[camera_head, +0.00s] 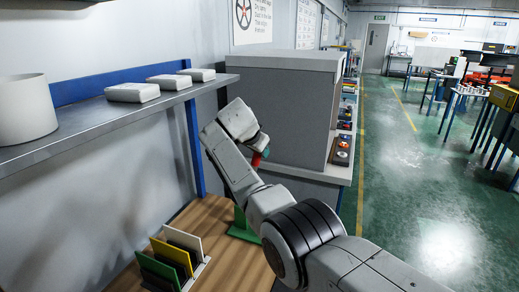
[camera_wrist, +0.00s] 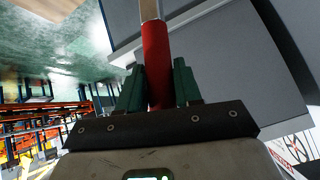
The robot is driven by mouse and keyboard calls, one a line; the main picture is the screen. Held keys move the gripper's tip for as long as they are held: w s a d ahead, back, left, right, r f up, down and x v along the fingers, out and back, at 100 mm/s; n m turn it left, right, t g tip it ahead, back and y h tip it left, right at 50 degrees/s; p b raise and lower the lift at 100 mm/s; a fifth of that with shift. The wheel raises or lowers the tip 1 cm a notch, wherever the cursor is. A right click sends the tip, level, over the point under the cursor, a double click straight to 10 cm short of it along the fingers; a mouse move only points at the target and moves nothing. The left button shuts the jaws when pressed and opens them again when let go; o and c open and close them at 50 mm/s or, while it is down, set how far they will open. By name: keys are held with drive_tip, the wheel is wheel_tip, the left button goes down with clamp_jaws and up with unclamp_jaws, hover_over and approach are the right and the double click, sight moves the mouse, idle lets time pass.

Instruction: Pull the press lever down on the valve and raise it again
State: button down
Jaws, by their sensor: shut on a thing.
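The press lever has a red grip (camera_wrist: 156,60) with a pale rod (camera_wrist: 149,10) beyond it in the wrist view. My gripper (camera_wrist: 159,88) has its two dark green fingers on either side of the red grip and is shut on it. In the head view a bit of the red grip (camera_head: 257,159) shows just below my gripper (camera_head: 262,148). A green stand (camera_head: 241,228), seemingly the press base, stands on the wooden bench top, largely hidden behind my arm. The valve cannot be made out, and the lever's pivot is hidden.
A wooden bench top (camera_head: 205,222) carries a rack of coloured plates (camera_head: 180,252) in front. A metal shelf (camera_head: 90,131) with white boxes (camera_head: 132,92) and a white cylinder (camera_head: 24,110) juts out at left. A grey cabinet (camera_head: 275,115) stands close behind my gripper. Open green floor lies right.

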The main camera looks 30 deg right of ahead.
drive_tip(key=shift+w+a+r, duration=0.15)
drive_tip(key=shift+a, duration=0.05)
drive_tip(key=c, duration=1.2)
unclamp_jaws()
drive_tip(key=o, duration=0.3)
drive_tip(key=shift+w, duration=0.1)
drive_tip(key=shift+o, duration=0.2)
drive_tip(key=b+v, duration=0.2)
drive_tip(key=v, duration=0.8)
drive_tip(key=shift+s+a+r, duration=0.15)
drive_tip(key=shift+s+a, duration=0.05)
drive_tip(key=shift+s, duration=0.05)
